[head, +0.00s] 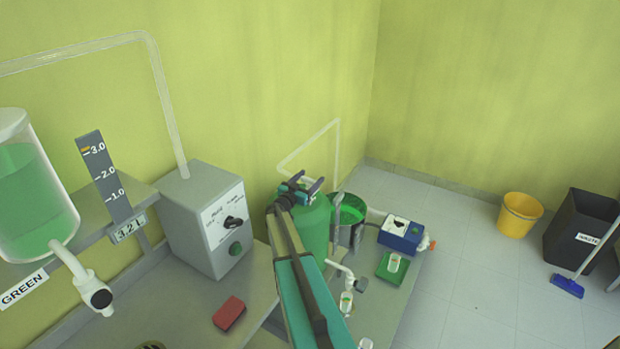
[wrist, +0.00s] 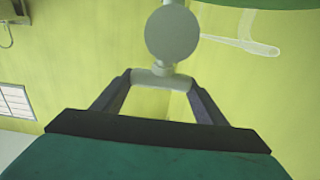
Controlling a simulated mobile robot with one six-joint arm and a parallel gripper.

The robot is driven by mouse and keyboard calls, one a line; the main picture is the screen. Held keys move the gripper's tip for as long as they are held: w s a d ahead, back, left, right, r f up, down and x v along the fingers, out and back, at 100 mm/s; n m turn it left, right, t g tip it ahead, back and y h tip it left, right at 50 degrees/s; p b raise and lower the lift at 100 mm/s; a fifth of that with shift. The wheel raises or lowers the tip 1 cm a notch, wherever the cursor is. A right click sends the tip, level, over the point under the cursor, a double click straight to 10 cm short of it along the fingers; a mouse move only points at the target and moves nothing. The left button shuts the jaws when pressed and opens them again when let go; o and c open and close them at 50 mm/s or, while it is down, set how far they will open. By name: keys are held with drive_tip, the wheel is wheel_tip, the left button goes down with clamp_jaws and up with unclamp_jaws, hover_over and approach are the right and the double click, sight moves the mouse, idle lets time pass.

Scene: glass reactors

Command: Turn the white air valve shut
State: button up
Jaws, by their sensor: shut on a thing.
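In the wrist view, the white air valve shows as a pale round body (wrist: 172,34) on a stem, with a short crosswise handle (wrist: 160,80) below it. My gripper (wrist: 160,78) has one finger at each end of this handle and is shut on it. In the head view, my gripper (head: 304,186) is over the top of a green-filled vessel (head: 315,226). The valve cannot be made out there behind the gripper and arm.
A clear tube (head: 310,144) runs along the wall behind the gripper. A grey control box (head: 208,222) stands to the left. A blue-and-white device (head: 401,234) and a green tray (head: 385,271) stand to the right.

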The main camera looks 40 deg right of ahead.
drive_tip(key=shift+a, duration=0.1)
idle(0.4)
drive_tip(key=o, duration=1.1)
drive_tip(key=shift+c, duration=0.2)
drive_tip(key=shift+a, duration=0.15)
drive_tip(key=b+v, duration=0.2)
drive_tip(key=v, duration=0.5)
drive_tip(key=shift+b, duration=0.3)
drive_tip(key=shift+a, duration=0.1)
drive_tip(key=shift+s+f, duration=0.1)
